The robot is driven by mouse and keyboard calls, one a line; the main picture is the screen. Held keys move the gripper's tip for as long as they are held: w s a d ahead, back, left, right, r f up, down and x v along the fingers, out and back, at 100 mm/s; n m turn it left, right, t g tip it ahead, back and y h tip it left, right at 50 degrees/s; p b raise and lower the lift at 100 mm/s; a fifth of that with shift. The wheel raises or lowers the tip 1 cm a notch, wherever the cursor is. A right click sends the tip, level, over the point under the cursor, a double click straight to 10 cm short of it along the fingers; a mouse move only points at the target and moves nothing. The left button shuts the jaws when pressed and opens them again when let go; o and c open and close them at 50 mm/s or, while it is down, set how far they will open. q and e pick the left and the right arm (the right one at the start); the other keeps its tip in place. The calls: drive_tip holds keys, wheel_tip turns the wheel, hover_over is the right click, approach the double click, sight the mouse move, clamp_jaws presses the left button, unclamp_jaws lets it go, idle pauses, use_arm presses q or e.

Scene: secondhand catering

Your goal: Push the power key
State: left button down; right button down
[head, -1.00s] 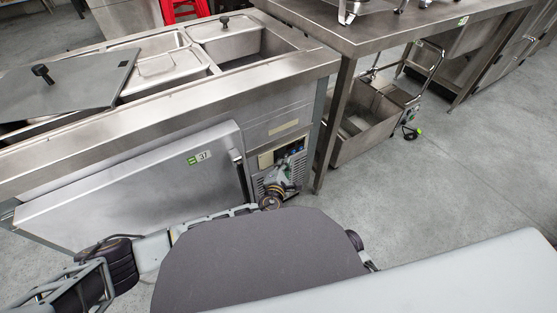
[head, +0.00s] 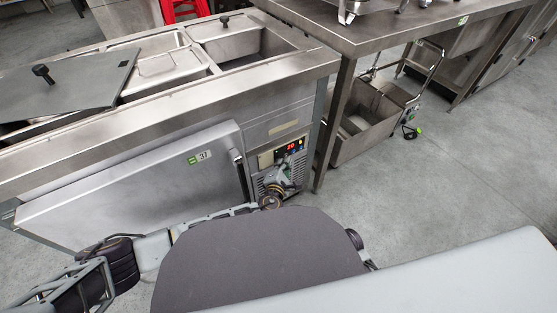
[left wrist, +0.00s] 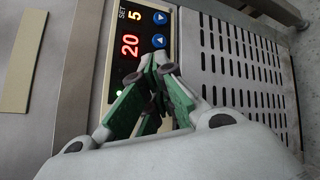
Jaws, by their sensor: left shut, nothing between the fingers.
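The control panel (head: 291,147) is on the front of the steel counter unit, and its display shows red digits. In the left wrist view, the lit display (left wrist: 130,47) reads a red 20 and a yellow 5, beside two blue arrow keys (left wrist: 158,30) and a small green light (left wrist: 118,93). My left gripper (head: 280,179) is just below the panel in the head view. In the left wrist view its shut, empty fingertips (left wrist: 159,66) are in front of the panel below the arrow keys. I cannot make out the power key; the fingers cover part of the panel. My right gripper is not in view.
A vented grille (left wrist: 240,62) is beside the panel. The unit's steel door (head: 130,190) is to the left, with a dark handle near the panel. A steel table (head: 365,30) stands at right with a wheeled sink cart (head: 370,125) under it. The floor at right is clear.

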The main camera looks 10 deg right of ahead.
use_arm(q)
drive_tip(key=shift+s+d+p, duration=0.2)
drive_tip(key=shift+s+p, duration=0.25)
drive_tip(key=shift+s, duration=0.05)
drive_tip(key=shift+s, duration=0.1)
drive_tip(key=shift+s+d+p, duration=0.35)
drive_tip(key=shift+s+p, duration=0.05)
drive_tip(key=shift+s, duration=0.5)
drive_tip(key=shift+s+d+p, duration=0.35)
drive_tip(key=shift+s+p, duration=0.1)
drive_tip(key=shift+s, duration=0.5)
drive_tip(key=shift+s+d+p, duration=0.35)
drive_tip(key=shift+s+p, duration=0.05)
drive_tip(key=shift+s, duration=0.5)
